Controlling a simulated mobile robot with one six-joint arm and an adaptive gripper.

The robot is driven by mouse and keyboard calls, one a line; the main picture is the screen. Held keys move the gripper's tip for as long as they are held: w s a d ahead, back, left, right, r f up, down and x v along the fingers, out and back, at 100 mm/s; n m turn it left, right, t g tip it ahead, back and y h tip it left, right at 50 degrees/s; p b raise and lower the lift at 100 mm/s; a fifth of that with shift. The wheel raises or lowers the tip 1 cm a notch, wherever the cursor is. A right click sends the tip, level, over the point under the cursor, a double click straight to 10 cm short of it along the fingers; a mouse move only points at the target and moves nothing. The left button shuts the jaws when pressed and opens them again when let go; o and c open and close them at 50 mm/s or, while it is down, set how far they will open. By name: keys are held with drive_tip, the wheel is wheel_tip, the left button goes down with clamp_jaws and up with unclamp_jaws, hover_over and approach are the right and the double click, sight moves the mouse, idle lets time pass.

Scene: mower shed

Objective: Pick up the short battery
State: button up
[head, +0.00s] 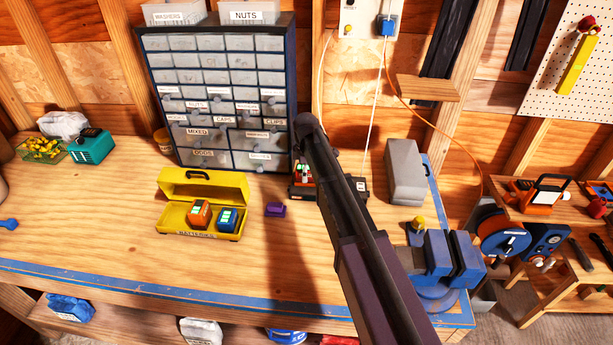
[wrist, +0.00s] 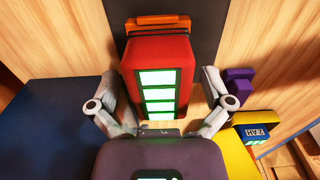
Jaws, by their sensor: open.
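A red battery (wrist: 160,60) with a column of green lit bars fills the middle of the wrist view. My gripper (wrist: 160,98) is open, with one finger on each side of it; I cannot tell if they touch it. In the head view the red battery (head: 304,169) stands by the black charger (head: 299,192), partly hidden by my arm, and my gripper is hidden there. An orange battery (head: 199,213) and a blue battery (head: 229,219) sit in the open yellow box (head: 173,218). The blue battery, marked "2 AH", shows at the wrist view's right (wrist: 257,133).
A small purple object (head: 275,209) lies between the yellow box and the charger. A drawer cabinet (head: 225,130) stands close behind. A grey case (head: 404,168) and a blue vise (head: 440,258) are on the right. The bench front left is mostly clear.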

idle(0.5)
drive_tip(key=c, duration=1.3)
drive_tip(key=shift+r, duration=0.15)
wheel_tip(320, 180, up, 2)
drive_tip(key=p, duration=0.2)
drive_tip(key=shift+r+p, duration=0.25)
drive_tip(key=shift+p, duration=0.15)
drive_tip(key=s, duration=0.5)
drive_tip(key=s+d+r+p, duration=0.1)
drive_tip(key=s, duration=0.4)
drive_tip(key=s+d+r+p, duration=0.1)
drive_tip(key=s, duration=0.5)
drive_tip(key=shift+d+r, duration=0.1)
drive_tip(key=shift+d, duration=0.15)
drive_tip(key=shift+w, duration=0.1)
